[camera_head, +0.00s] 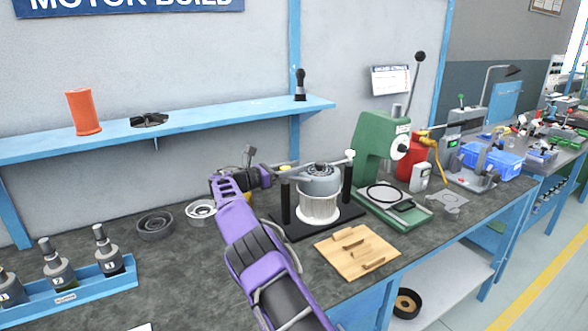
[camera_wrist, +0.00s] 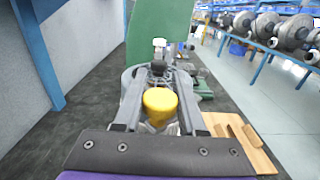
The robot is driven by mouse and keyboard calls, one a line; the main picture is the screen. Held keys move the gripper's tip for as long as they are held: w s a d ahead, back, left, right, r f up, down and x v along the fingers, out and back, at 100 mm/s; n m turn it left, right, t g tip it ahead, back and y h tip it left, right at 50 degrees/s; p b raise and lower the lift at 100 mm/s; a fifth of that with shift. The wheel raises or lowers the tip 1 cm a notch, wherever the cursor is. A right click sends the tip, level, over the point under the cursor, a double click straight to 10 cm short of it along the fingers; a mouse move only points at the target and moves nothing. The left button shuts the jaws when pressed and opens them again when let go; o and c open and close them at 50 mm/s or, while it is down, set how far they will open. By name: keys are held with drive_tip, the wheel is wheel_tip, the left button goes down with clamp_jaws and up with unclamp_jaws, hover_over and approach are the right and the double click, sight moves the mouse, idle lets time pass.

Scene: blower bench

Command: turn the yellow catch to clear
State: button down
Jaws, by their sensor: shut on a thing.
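The yellow catch (camera_wrist: 160,103) shows in the wrist view as a rounded yellow knob between the two grey fingers of my gripper (camera_wrist: 159,88). My gripper is shut on it. The grey and white blower (camera_head: 319,204) stands upright between the black posts of the fixture (camera_head: 347,186). The catch's lower part and pivot are hidden, so I cannot tell its exact angle.
A wooden board (camera_head: 358,252) lies in front of the fixture. A green press (camera_head: 372,150) stands close on the right.

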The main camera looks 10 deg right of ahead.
idle(0.4)
drive_tip(key=shift+c, duration=2.4)
unclamp_jaws()
